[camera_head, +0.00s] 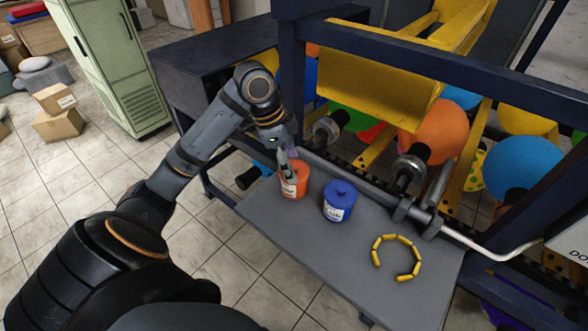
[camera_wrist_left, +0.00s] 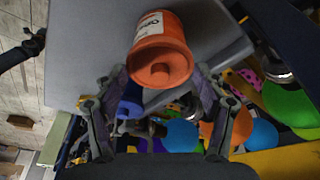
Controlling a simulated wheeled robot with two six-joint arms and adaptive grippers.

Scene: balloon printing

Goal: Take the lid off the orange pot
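The orange pot (camera_head: 297,189) stands at the far left end of the grey table, with a white label on its side. My left gripper (camera_head: 288,168) is at the top of the pot and partly hides the lid in the head view. In the wrist view its two fingers (camera_wrist_left: 160,78) are spread, one on each side of the lid; I cannot tell whether they touch it. My right gripper is not in view.
A blue lidded pot (camera_head: 338,203) stands close to the right of the orange one. Several yellow pieces (camera_head: 397,240) form an open ring on the grey table (camera_head: 330,262). A dark blue machine frame (camera_head: 440,65) with balloons and a metal rod borders the table's back.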

